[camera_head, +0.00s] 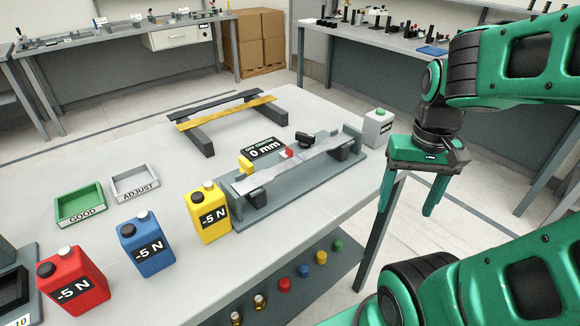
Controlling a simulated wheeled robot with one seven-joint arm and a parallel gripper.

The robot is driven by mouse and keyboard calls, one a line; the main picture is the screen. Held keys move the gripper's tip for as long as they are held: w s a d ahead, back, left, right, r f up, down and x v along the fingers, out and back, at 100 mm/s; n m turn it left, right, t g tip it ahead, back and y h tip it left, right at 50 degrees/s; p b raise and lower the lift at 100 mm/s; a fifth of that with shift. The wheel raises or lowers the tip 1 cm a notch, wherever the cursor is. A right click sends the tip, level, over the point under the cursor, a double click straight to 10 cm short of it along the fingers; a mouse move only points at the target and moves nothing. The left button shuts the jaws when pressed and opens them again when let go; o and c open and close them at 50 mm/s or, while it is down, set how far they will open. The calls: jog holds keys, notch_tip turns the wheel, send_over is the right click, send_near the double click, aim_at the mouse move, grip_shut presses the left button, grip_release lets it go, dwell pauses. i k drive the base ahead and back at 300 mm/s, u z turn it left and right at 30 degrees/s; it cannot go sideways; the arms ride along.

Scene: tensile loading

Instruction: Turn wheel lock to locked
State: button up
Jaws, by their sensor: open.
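No part is labelled as the wheel lock. A small black knob or lever (305,139) stands on the far side of the grey test fixture (320,178), and I cannot tell whether it is the wheel lock or how it is set. A grey flat specimen (292,165) lies along the fixture, with a small red and white marker (286,153) near its middle. My gripper (410,204) hangs fingers down to the right of the fixture, past the table's right edge. It is open, with nothing between its fingers, and apart from the fixture.
Yellow (208,212), blue (146,244) and red (73,280) "-5 N" canisters line the front. Green GOOD (80,205) and grey ADJUST (135,184) trays lie left. Two bars rest on a rack (203,140) behind.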

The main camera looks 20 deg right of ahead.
aim_at(245, 165)
jog(key=k, duration=1.2)
jog(key=u, duration=0.55)
jog(key=i, duration=1.5)
jog(key=z, duration=0.1)
